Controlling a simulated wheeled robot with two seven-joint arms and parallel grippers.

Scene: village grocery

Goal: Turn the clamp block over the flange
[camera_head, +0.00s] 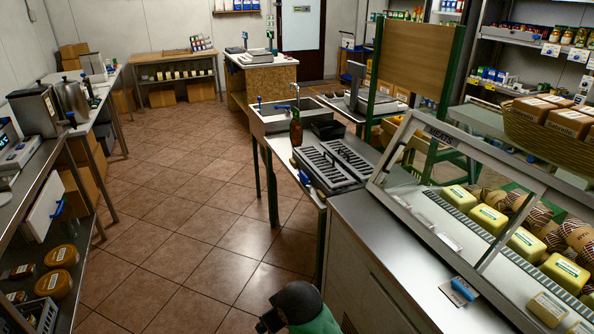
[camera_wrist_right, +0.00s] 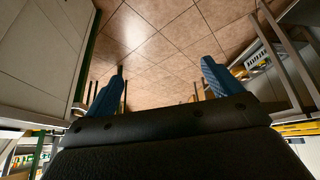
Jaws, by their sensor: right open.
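I cannot make out a clamp block or a flange in either view; nothing there is clearly one or the other. My right gripper (camera_wrist_right: 163,70) shows in the right wrist view with its two blue fingers wide apart. Nothing is between them, and tiled floor shows beyond. My left gripper is in neither view.
A sink (camera_head: 262,122), slotted grey trays (camera_head: 325,172) and a glass-fronted deli case (camera_head: 400,145) line the right side. A shelved steel bench (camera_head: 35,205) with equipment stands left. The tiled floor (camera_head: 185,195) between them is clear.

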